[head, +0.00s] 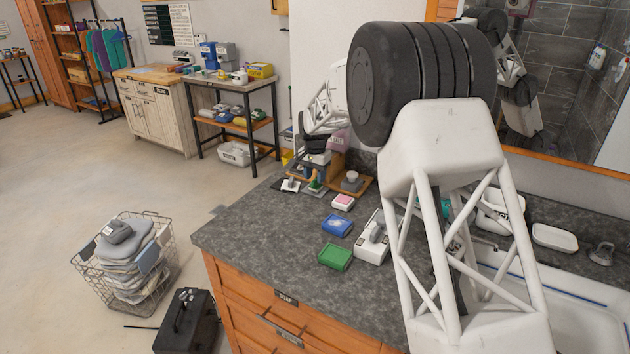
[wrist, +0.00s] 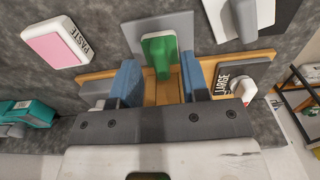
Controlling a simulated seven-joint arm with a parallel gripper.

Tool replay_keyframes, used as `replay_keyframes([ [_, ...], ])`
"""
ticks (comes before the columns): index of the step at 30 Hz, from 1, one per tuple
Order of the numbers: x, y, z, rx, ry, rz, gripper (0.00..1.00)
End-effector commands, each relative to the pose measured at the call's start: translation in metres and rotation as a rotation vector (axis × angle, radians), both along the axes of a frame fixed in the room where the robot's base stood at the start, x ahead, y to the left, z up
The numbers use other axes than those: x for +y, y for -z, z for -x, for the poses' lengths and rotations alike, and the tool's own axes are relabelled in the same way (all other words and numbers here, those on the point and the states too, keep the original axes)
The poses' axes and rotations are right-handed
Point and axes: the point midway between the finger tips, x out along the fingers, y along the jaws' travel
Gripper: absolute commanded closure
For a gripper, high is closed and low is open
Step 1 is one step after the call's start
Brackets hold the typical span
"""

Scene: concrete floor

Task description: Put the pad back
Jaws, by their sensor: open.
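No thing is plainly marked as the pad. In the wrist view, a green block-like piece (wrist: 160,52) lies against a flat grey plate (wrist: 120,40), at a wooden rack (wrist: 262,58). My gripper (wrist: 158,78) is open, its two blue-grey fingers to either side of the green piece with gaps; contact cannot be told. In the head view my gripper (head: 314,146) is over the rack (head: 361,186) at the counter's back, and the green piece (head: 314,186) shows small below it. A pink-topped block (head: 343,201) labelled PASTE also shows in the wrist view (wrist: 55,42).
A blue block (head: 336,225), a green block (head: 335,257) and a white box with a grey handle (head: 370,250) stand on the grey counter (head: 262,240). A sink (head: 585,315) is at right. The counter's left front is bare. A wire basket (head: 125,262) stands on the floor.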

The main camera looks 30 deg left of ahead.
Motion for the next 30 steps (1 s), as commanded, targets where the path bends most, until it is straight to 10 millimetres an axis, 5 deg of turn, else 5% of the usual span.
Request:
replay_keyframes([
  [15,0.000,-0.079,0.000,-0.001,0.000,-0.001,0.58],
  [30,0.000,-0.099,0.000,0.000,0.000,0.000,0.58],
])
